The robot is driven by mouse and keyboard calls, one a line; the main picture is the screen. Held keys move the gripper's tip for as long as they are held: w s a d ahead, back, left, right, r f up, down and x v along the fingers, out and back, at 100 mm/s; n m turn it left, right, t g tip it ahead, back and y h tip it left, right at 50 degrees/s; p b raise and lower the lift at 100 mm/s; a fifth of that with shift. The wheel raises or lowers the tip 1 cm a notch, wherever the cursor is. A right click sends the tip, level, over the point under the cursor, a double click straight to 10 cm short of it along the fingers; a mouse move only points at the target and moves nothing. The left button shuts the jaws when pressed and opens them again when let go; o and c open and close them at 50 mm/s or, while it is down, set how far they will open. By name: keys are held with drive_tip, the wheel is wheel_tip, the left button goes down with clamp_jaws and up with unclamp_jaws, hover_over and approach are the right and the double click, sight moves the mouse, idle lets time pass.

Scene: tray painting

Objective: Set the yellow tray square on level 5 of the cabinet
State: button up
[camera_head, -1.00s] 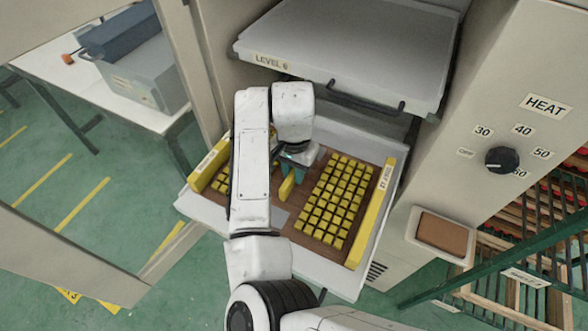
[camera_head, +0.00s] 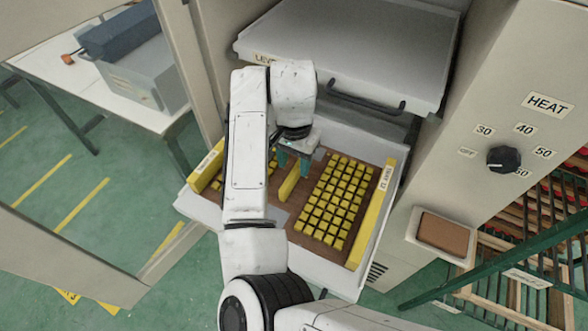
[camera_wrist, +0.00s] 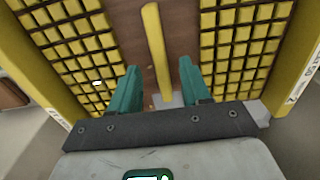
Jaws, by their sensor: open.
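The yellow tray (camera_head: 367,232) has yellow end walls, a brown base and many small yellow blocks in rows. It rests on a pulled-out white shelf (camera_head: 346,288) below the shelf labelled level 6. A yellow bar (camera_head: 289,182) stands along the tray's middle; it also shows in the wrist view (camera_wrist: 155,50). My gripper (camera_head: 295,160) is over the middle of the tray. In the wrist view its green fingers (camera_wrist: 165,80) are apart, one on each side of the bar, with gaps between. My arm hides part of the tray's left half.
The level 6 shelf (camera_head: 350,50) with a dark handle juts out above and behind the tray. A heat panel with a dial (camera_head: 503,159) is at the right, above a rack (camera_head: 520,270). A white table (camera_head: 100,100) stands at the left. Green floor is open at the lower left.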

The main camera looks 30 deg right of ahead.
sight(294, 171)
wheel_tip(294, 171, up, 8)
drive_tip(key=shift+r, duration=0.15)
idle(0.6)
